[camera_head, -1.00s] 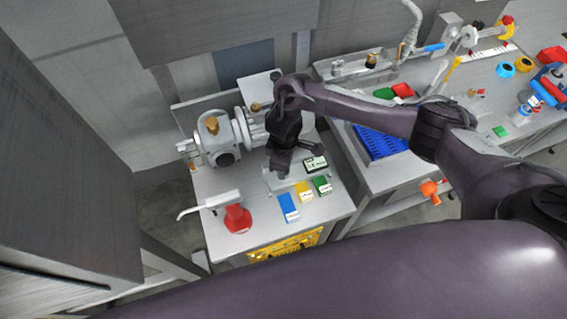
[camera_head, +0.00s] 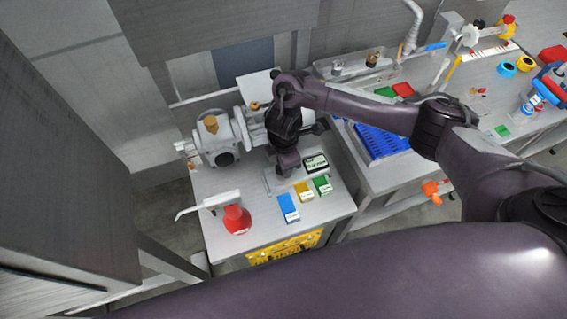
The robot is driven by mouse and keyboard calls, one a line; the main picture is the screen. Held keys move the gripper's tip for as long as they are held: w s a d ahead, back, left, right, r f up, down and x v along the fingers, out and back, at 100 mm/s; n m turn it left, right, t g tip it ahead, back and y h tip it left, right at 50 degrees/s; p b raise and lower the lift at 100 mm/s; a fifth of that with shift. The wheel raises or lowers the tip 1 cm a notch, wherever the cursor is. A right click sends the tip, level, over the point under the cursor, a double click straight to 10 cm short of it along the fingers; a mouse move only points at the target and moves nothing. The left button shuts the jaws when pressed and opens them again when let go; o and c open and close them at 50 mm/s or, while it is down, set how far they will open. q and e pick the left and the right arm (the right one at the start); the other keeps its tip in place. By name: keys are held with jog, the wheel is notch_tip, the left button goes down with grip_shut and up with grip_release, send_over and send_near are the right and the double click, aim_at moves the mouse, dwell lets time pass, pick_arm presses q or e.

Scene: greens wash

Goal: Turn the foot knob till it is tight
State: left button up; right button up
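A grey machine with a round flange and a brass-coloured cap (camera_head: 211,124) stands at the back of the small bench (camera_head: 262,226). My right arm reaches in from the right. Its dark wrist hangs over the machine's right part, and the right gripper (camera_head: 288,168) points down close to a grey base piece (camera_head: 270,184) on the bench top. The fingers are too small and dark to tell whether they are open or shut, or whether they touch anything. I cannot make out the foot knob; the wrist and gripper cover that area. My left gripper is not in view.
A small display box (camera_head: 315,165) and blue (camera_head: 288,208), yellow (camera_head: 304,190) and green (camera_head: 322,185) labelled blocks stand close to the gripper. A second bench with a blue tray (camera_head: 384,143) stands to the right.

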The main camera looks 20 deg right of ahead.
dwell(0.4)
jog(key=o, duration=1)
